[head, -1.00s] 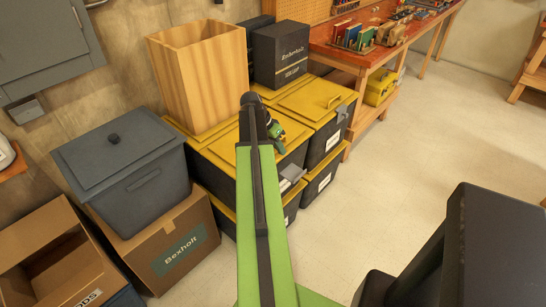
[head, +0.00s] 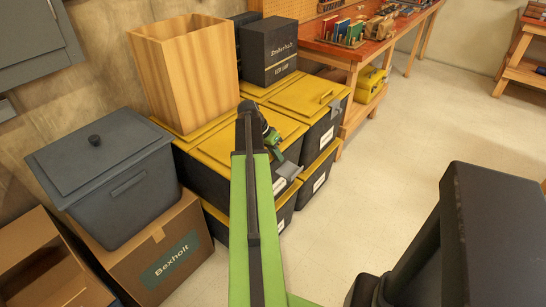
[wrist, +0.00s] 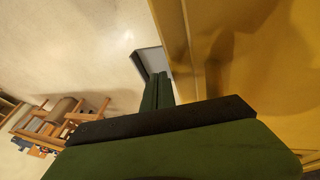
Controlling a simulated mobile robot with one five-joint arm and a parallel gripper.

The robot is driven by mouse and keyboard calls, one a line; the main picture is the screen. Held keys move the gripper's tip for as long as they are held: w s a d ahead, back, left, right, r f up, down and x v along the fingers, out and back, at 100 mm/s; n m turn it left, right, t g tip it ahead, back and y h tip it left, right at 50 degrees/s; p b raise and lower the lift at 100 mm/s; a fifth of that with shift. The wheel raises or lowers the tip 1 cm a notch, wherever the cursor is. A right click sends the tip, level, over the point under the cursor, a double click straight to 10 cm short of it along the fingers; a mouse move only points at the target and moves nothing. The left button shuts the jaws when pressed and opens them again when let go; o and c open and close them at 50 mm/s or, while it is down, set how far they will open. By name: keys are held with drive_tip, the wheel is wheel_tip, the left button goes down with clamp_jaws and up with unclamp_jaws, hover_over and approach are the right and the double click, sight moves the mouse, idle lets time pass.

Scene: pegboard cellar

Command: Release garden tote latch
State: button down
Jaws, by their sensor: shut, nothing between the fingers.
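Black totes with yellow lids are stacked in the middle of the head view. A grey latch (head: 290,170) sits on the front edge of the near upper tote (head: 215,172). Which tote is the garden tote I cannot tell, as the labels are too small to read. In the wrist view, my gripper's fingers (wrist: 156,92) are shut and empty. The grey latch (wrist: 152,60) shows just beyond them, partly hidden, beside the yellow lid (wrist: 245,60). Contact cannot be judged.
A tall wooden box (head: 185,75) stands on the near tote's lid, and a dark box (head: 268,52) stands behind. A grey lidded bin (head: 110,185) on a cardboard box (head: 165,255) is at left. A workbench (head: 385,45) is behind right.

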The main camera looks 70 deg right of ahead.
drive_tip(key=shift+x, duration=0.8)
drive_tip(key=shift+r, duration=0.1)
drive_tip(key=shift+s+a, duration=0.1)
